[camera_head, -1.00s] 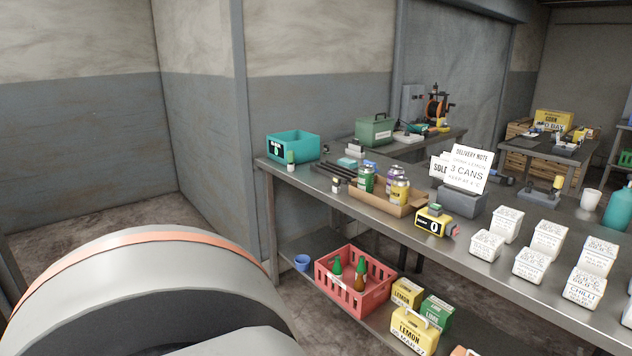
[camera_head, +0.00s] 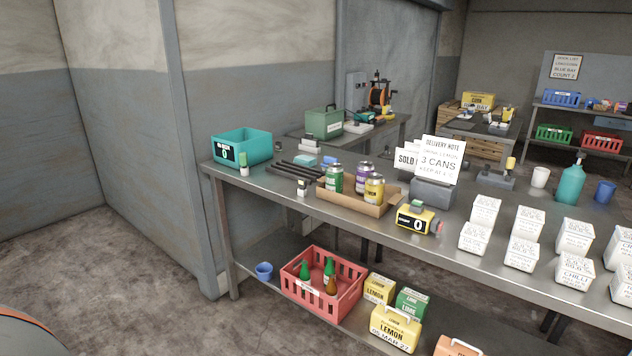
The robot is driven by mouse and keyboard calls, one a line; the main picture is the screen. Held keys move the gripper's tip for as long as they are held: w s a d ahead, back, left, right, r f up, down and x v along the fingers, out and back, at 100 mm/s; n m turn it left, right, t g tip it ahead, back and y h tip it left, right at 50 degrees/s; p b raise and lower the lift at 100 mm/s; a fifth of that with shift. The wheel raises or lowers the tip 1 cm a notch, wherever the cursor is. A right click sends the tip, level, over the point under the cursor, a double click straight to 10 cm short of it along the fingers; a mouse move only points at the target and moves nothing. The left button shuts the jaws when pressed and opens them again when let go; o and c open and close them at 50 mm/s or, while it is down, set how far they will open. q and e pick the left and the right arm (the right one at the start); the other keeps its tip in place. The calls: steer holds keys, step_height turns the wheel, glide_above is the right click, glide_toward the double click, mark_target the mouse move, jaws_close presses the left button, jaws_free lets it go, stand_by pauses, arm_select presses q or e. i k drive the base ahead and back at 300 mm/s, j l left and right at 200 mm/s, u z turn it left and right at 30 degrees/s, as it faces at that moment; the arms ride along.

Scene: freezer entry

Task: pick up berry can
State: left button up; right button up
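Several cans stand upright in a low open cardboard tray (camera_head: 352,201) on the metal table. A green can (camera_head: 334,178) is at the left, a purple can (camera_head: 363,174) at the back and a yellow can (camera_head: 374,188) at the front right. The purple one may be the berry can, but its label is too small to read. Neither of my grippers is in view. Only a rounded piece of my own body shows at the lower left corner, well away from the cans.
A yellow device (camera_head: 415,219) and a delivery note (camera_head: 440,160) stand right of the tray. White labelled boxes (camera_head: 522,251) fill the table's right part. A teal bin (camera_head: 241,147) is at its left end. A red crate (camera_head: 322,284) sits on the lower shelf. The left floor is clear.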

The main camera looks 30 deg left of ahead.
mark_target(365, 168)
steer(key=j, duration=0.45)
steer(key=i+j+u, duration=0.1)
steer(key=j, duration=0.4)
steer(key=j+u, duration=0.1)
steer(key=j, duration=0.35)
steer(key=i, duration=0.1)
